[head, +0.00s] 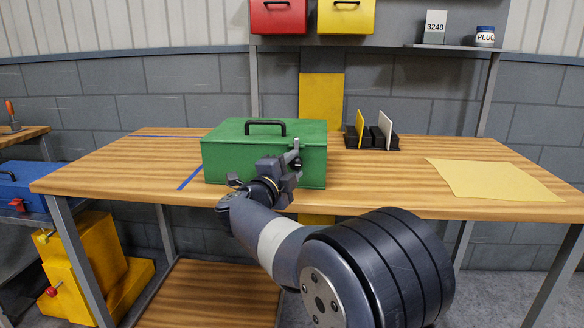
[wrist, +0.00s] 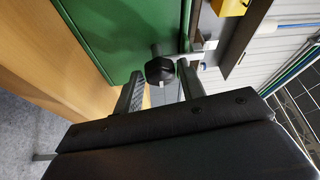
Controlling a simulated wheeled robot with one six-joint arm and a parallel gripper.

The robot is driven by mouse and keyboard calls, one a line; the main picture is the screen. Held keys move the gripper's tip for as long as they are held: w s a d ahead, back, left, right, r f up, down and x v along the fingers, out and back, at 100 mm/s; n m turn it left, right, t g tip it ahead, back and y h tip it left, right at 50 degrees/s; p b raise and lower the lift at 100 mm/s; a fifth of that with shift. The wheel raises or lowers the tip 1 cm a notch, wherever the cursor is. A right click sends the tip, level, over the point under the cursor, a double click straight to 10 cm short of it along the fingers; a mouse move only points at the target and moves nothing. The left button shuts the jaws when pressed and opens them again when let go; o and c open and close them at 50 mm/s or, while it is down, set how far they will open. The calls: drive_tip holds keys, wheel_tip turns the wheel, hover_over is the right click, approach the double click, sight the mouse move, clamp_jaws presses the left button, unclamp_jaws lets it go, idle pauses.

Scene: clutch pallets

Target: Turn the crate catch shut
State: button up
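A green crate (head: 235,160) with a black top handle stands on the wooden workbench. Its catch, a metal lever with a dark round knob, shows at the crate's front right in the head view (head: 297,146) and near the middle in the wrist view (wrist: 160,70). My gripper (head: 290,163) is right in front of the catch and hides its lower part in the head view. In the wrist view my gripper's two fingers (wrist: 158,78) are apart, one on each side of the knob. I cannot tell whether either finger touches it.
A black holder (head: 372,141) with upright plates stands right of the crate. A yellow sheet (head: 490,180) lies flat at the workbench's right. Red and yellow boxes (head: 346,17) hang above. The bench (head: 400,180) is clear between the crate and the sheet.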

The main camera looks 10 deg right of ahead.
drive_tip(key=shift+o, duration=1.4)
drive_tip(key=p+v, duration=0.1)
drive_tip(key=v, duration=0.9)
drive_tip(key=shift+s+a, duration=0.25)
drive_tip(key=shift+s, duration=0.05)
drive_tip(key=shift+w+d+f, duration=0.1)
drive_tip(key=b+x, duration=0.1)
drive_tip(key=x, duration=0.9)
drive_tip(key=shift+w+d, duration=0.25)
drive_tip(key=shift+a, duration=0.1)
drive_tip(key=shift+s, duration=0.1)
